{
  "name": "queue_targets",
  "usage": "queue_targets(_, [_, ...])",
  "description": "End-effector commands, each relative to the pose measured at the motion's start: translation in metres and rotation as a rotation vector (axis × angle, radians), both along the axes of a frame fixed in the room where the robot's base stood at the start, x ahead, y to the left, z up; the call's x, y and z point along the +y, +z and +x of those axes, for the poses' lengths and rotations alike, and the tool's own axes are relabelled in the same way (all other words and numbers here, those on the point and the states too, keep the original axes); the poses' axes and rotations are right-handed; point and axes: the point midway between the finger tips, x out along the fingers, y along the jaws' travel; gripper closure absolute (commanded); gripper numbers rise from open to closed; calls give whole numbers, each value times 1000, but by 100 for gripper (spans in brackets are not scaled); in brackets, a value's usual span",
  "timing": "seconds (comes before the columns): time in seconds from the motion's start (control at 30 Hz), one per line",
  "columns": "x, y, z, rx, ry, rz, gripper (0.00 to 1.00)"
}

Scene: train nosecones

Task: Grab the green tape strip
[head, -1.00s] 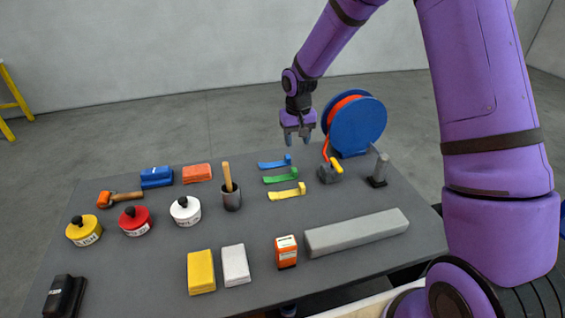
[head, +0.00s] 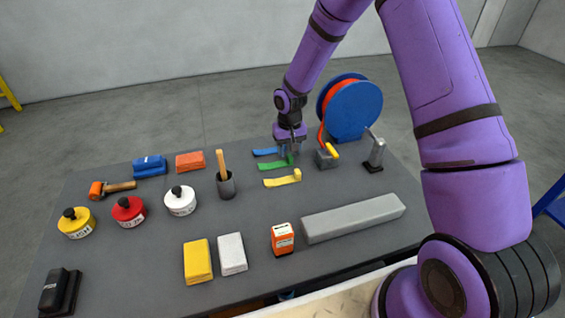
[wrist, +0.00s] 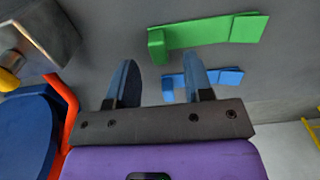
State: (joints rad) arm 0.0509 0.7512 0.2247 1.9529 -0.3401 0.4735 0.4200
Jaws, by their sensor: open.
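The green tape strip (head: 272,165) lies on the dark grey table between the blue strip and the yellow strip, with a raised end at its right. In the wrist view the green tape strip (wrist: 205,33) is whole, just beyond my fingertips, its raised end toward the left. My gripper (head: 291,152) is low over the strips' right ends in the head view. In the wrist view my gripper (wrist: 161,70) is open with nothing between its two fingers. The blue tape strip (wrist: 202,78) is partly hidden behind one finger.
The yellow tape strip (head: 282,181) lies just in front of the green one. A small grey block with a yellow handle (head: 327,156) and a blue reel (head: 352,108) with orange hose stand close to the right. A grey cup (head: 226,186) holding a wooden handle stands to the left.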

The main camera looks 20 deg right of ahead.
Motion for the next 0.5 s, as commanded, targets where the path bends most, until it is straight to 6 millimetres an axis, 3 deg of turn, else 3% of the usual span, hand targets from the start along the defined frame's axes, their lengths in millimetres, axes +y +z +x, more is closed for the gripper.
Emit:
queue_targets(0.13, [0, -21, -1, 2, 0, 0, 53])
queue_targets(0.4, [0, -24, -1, -1, 0, 0, 53])
queue_targets(0.5, [0, -24, -1, 0, 0, 0, 76])
